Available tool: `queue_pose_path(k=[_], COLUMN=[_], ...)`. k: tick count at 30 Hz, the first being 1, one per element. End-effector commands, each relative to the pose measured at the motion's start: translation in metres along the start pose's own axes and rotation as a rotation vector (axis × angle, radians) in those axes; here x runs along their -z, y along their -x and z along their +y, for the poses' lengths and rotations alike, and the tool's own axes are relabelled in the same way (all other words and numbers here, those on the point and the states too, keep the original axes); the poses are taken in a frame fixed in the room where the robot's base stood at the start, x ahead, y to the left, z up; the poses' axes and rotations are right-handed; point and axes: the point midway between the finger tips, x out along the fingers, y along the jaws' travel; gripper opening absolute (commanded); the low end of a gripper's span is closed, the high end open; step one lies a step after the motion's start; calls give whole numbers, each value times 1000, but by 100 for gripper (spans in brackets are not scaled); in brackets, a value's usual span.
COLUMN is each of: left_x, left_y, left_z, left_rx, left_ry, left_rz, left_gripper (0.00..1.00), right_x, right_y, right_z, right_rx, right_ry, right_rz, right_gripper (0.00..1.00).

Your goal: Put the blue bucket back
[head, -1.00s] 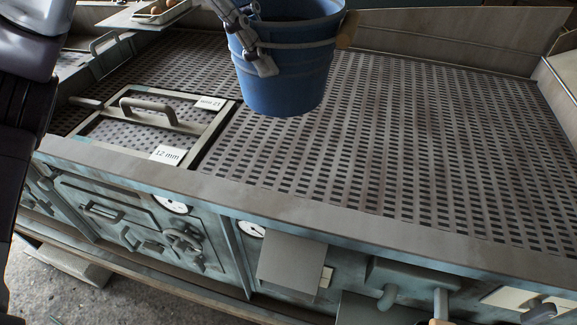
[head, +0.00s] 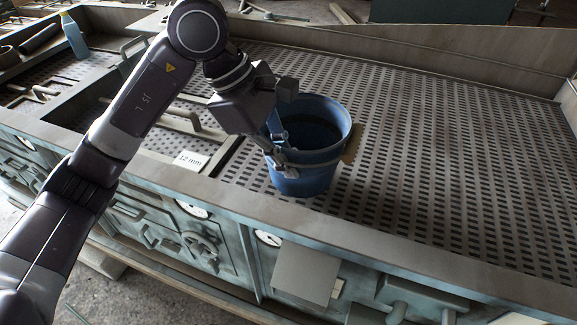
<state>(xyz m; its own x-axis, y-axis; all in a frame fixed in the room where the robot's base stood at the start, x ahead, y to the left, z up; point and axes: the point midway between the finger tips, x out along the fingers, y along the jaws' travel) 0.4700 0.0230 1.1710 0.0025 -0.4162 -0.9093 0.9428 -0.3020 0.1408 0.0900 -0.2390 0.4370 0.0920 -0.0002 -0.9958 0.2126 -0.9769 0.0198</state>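The blue bucket (head: 322,170) is upright over the perforated deck (head: 430,180), near its front edge and right of the framed panel with the 12 mm label (head: 190,160). I cannot tell whether its base touches the deck. My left gripper (head: 278,150) comes from the upper left and is shut on the bucket's left side, its fingers against the rim and upper wall. The exact grip point is partly hidden by the gripper body. My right gripper is not in view.
The front rail (head: 380,248) runs along the deck, with gauges and handles below it. A blue bottle (head: 74,35) stands at the far left. A low wall (head: 420,50) closes the back. The deck right of the bucket is clear.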

Motion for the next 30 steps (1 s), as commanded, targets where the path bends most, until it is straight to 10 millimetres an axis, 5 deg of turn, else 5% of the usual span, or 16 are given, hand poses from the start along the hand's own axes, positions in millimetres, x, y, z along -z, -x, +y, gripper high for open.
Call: queue_pose_path(k=[6,18,24,30], left_x=[8,10,10,10], left_y=[-18,-23,-22,-22], left_z=[-3,-3,-3,-3], left_rx=[-2,-3,0,0], left_ry=[0,-1,0,0], left_rz=[-1,-1,0,0], left_gripper=[0,0,22,22], right_x=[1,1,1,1], right_y=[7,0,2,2], right_z=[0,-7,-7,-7], right_rx=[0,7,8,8], right_ry=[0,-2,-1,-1], right_rz=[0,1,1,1], right_gripper=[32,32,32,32])
